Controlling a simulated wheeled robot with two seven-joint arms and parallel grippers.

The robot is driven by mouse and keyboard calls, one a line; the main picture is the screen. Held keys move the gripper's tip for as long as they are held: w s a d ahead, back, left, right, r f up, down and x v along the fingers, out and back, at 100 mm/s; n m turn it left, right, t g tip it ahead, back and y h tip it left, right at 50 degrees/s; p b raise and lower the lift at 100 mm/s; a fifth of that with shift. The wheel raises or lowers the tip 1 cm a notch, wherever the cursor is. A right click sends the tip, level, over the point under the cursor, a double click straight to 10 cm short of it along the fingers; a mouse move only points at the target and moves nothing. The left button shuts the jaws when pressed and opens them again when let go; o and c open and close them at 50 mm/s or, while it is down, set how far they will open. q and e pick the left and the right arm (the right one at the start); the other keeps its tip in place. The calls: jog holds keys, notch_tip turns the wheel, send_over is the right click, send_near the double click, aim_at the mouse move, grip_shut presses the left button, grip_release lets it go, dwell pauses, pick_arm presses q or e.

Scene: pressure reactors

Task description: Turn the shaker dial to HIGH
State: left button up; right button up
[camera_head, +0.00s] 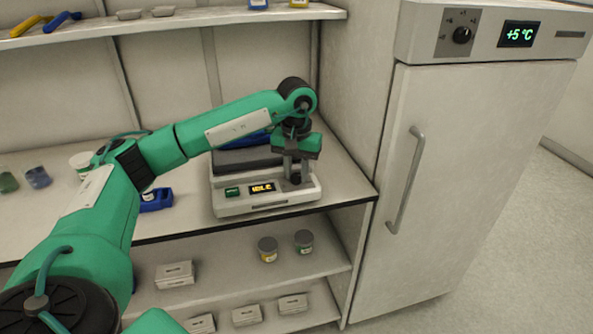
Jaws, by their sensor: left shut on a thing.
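The shaker (262,204) is a white box with a dark top platform, standing on the bench near its right end. Its small display (262,188) reads IDLE in orange, and a green button or label sits left of it. The dark dial (296,180) is at the right of the front panel. My left gripper (294,178) points down at the dial with its fingers shut on it. The fingers partly cover the dial, so its pointer and markings cannot be read. My right gripper is out of view.
A white fridge (470,170) with its own knob and a +5 °C display stands right of the bench. A blue rack (157,200) and glass vessels are on the bench to the left. Jars and white boxes sit on the shelves below. An upper shelf (180,22) runs above.

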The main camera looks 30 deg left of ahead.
aim_at(296, 175)
pick_arm(q)
jog(key=o, duration=1)
notch_tip(296, 175, up, 14)
jog(key=shift+p, duration=0.3)
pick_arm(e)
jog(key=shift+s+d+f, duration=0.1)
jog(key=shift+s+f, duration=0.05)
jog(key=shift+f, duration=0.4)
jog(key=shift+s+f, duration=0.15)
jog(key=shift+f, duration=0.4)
